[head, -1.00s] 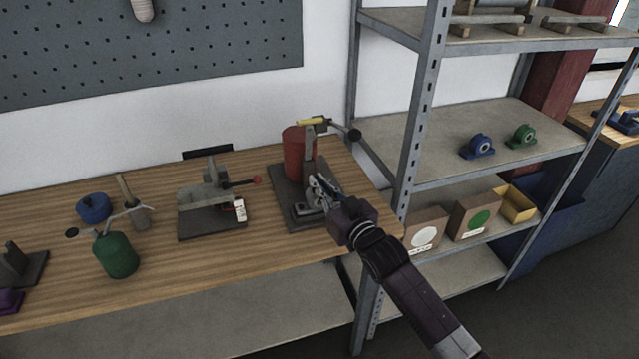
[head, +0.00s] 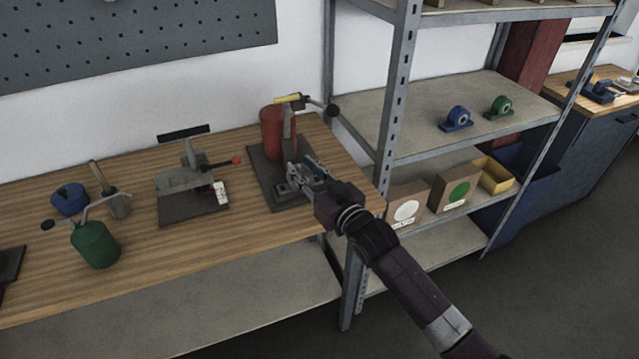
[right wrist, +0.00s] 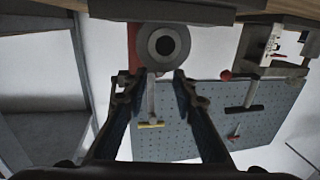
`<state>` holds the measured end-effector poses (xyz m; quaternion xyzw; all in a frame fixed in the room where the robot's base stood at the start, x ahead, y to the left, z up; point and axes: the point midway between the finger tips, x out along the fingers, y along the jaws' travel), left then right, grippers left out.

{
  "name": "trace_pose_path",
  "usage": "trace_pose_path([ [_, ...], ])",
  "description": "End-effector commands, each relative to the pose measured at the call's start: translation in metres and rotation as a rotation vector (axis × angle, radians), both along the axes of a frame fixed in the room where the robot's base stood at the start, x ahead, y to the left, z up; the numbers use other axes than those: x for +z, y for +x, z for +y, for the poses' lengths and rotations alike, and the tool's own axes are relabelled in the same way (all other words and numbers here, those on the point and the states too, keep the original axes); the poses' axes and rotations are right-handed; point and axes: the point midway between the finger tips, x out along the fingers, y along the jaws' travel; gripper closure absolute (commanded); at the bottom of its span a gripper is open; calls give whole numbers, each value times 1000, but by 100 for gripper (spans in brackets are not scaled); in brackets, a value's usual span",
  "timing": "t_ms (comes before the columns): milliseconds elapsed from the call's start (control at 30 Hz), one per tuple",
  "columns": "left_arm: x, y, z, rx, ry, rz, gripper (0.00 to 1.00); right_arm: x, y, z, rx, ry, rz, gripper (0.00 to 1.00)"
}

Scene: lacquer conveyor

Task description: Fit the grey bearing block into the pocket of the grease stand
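The grease stand (head: 262,170) is on the right end of the wooden bench, with a dark base plate, a red cylinder and a yellow-topped lever. The grey bearing block (right wrist: 144,45) shows in the right wrist view as a round grey housing with a dark bore, against the stand's dark base. Its lower part and the pocket are hard to make out, so I cannot tell how fully it is seated. My right gripper (head: 303,174) is over the front of the stand; in the wrist view its fingers (right wrist: 160,78) are apart, tips just short of the block. My left gripper is out of view.
A grey press-like fixture (head: 190,185) with a red-tipped lever stands left of the stand. A green oil can (head: 95,245) and a blue round part (head: 69,199) are farther left. A metal shelf (head: 440,120) with blue and green bearing blocks stands close on the right.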

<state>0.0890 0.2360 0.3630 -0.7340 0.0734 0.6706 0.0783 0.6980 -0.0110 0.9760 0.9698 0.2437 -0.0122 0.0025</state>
Motion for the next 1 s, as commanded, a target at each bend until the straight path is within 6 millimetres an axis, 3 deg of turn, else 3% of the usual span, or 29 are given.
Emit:
trace_pose_path([
  [300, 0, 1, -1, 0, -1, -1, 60, 1, -55, -29, 0, -1, 0, 75],
  [500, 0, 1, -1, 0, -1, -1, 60, 3, -79, -43, 0, 0, -1, 75],
  [1000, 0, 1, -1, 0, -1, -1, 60, 4, -87, -47, 0, 1, -3, 75],
])
